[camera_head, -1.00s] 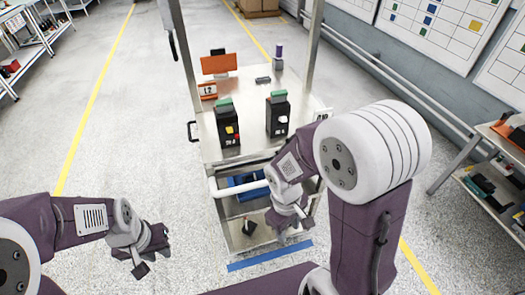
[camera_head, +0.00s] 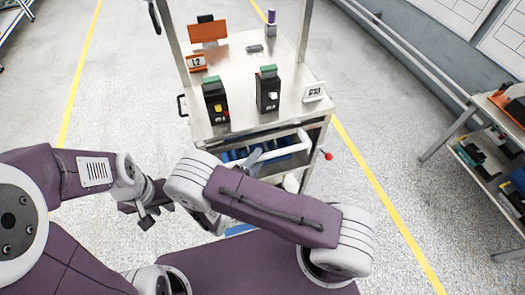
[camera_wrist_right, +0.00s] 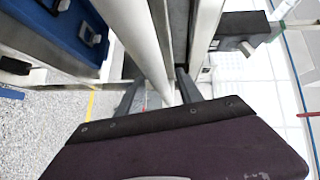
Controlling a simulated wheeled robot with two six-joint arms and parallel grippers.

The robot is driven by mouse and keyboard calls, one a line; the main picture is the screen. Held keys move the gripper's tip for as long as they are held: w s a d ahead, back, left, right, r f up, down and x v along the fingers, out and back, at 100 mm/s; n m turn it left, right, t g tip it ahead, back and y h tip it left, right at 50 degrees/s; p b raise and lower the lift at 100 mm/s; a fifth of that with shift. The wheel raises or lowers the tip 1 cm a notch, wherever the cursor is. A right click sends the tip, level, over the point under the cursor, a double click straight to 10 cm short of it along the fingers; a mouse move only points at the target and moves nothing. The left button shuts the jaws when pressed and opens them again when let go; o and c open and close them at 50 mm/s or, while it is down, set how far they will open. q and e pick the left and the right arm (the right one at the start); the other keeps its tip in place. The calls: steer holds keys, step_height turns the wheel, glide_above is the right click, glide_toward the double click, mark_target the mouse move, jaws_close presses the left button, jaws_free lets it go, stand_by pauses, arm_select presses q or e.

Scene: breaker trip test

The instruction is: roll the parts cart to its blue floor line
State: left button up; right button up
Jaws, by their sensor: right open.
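The parts cart (camera_head: 240,126) stands ahead of me in the head view, with a pale push bar (camera_head: 292,149) across its near side. The blue floor line (camera_head: 240,229) shows as a short piece near the cart's foot; my right arm hides most of it. My right gripper (camera_wrist_right: 160,95) is open in the right wrist view, its fingers on either side of the pale bar (camera_wrist_right: 146,45). In the head view its hand is mostly hidden behind my arm.
Two black breakers (camera_head: 216,103) (camera_head: 268,92), an orange part (camera_head: 208,32) and tags stand on the cart top. A red knob (camera_head: 328,156) sticks out at its right. A shelf bench (camera_head: 480,122) stands right. Yellow lines (camera_head: 380,180) flank clear floor.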

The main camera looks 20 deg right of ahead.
steer(key=x, duration=0.4)
steer(key=shift+d, duration=0.1)
jaws_close()
stand_by(1.3)
